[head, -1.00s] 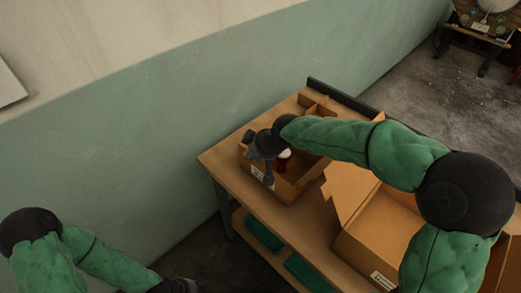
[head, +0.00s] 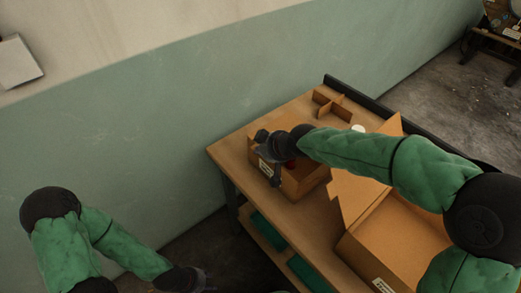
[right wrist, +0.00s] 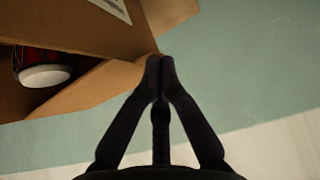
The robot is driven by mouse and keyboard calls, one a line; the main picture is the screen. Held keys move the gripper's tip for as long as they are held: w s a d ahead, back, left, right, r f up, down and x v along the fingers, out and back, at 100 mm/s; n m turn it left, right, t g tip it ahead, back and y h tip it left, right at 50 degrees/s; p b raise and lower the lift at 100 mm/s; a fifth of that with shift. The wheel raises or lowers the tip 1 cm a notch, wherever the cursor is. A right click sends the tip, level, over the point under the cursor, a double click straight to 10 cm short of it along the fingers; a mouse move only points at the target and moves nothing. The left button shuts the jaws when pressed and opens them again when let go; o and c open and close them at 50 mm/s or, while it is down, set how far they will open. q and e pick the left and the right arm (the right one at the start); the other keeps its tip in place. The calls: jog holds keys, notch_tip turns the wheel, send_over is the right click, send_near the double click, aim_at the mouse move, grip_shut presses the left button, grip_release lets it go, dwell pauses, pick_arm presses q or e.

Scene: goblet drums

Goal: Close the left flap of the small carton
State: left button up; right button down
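The small carton (head: 303,183) stands on the workbench, partly hidden behind my right gripper and forearm. A red drum with a white head shows inside it in the right wrist view (right wrist: 45,76), between brown cardboard panels. My right gripper (head: 273,172) is at the carton's left side. In the right wrist view its fingertips (right wrist: 160,66) are together, with nothing visible between them, at the corner of a cardboard panel (right wrist: 105,85). I cannot tell whether they touch it. My left gripper (head: 195,280) hangs low at the bottom edge, away from the bench; its fingers are unclear.
A larger open carton (head: 395,240) with a raised flap stands to the right on the workbench (head: 235,150). A cardboard divider (head: 340,104) lies at the back, near a white round thing (head: 357,128). Green items lie on the lower shelf. A wall runs behind.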

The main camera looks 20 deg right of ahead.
jog(key=shift+s+a+f+g, duration=0.1)
jog(key=shift+s+f+g, duration=0.25)
jog(key=shift+f, duration=0.45)
jog(key=shift+w+r+p, duration=0.15)
jog(key=shift+r+p, duration=0.4)
jog(key=shift+r, duration=0.05)
jog(key=v, duration=1.2)
jog(key=shift+r, duration=0.25)
